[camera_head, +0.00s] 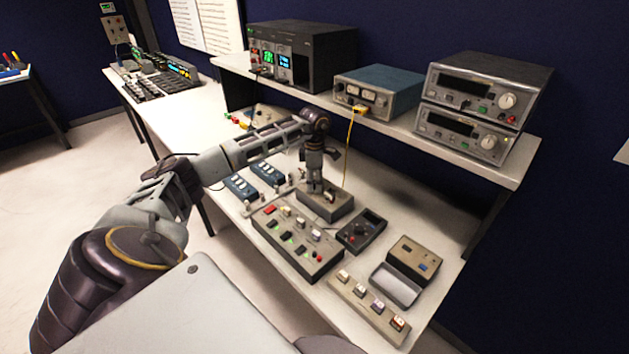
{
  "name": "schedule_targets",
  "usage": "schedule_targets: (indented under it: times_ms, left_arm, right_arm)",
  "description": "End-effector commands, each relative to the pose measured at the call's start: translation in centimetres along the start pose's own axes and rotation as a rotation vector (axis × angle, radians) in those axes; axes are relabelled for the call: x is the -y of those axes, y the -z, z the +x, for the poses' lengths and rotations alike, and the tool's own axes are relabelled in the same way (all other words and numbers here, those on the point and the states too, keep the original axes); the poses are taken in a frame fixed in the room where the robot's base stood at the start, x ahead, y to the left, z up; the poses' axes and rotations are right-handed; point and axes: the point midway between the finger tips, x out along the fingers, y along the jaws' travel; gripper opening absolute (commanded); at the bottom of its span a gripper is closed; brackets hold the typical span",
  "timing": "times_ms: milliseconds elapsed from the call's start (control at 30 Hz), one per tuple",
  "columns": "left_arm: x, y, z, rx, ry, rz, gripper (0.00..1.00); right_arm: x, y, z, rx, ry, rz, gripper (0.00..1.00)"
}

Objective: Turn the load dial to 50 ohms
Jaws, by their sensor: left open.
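My left arm reaches across the bench, and its gripper (316,187) points down over a small grey box (341,207). The fingers are open, at or just above the top of the box. A small light part shows beside the fingertips, but I cannot tell whether it is the load dial or whether the fingers touch it. The gripper hides part of the box top. No ohm markings can be read. A dark box with a knob (361,231) stands just right of the grey box. My right gripper is out of view.
A grey panel with coloured buttons (297,243) lies in front, with a switch strip (368,308) and an open case (396,284) to its right. Blue-topped modules (254,181) lie left. The shelf (440,148) carrying instruments overhangs the bench's back. A yellow cable (349,145) hangs near the gripper.

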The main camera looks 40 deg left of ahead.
Motion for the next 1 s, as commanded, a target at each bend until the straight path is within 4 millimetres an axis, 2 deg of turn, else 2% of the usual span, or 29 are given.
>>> schedule_targets:
  times_ms: [133, 400, 500, 767, 1000]
  left_arm:
    - [0.0, 0.0, 0.0, 0.000, 0.000, 0.000, 0.45]
    - [0.0, 0.0, 0.0, 0.000, 0.000, 0.000, 0.10]
    - [0.0, 0.0, 0.0, 0.000, 0.000, 0.000, 0.00]
    - [0.0, 0.0, -0.1, 0.000, 0.000, -0.017, 0.00]
    - [0.0, 0.0, -0.1, -0.001, -0.001, -0.090, 0.00]
  right_arm:
    - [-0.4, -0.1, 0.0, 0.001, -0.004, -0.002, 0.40]
    - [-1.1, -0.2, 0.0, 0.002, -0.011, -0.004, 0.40]
    - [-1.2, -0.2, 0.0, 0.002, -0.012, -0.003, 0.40]
    - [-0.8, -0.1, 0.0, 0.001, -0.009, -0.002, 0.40]
    - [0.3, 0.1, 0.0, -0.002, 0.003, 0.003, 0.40]
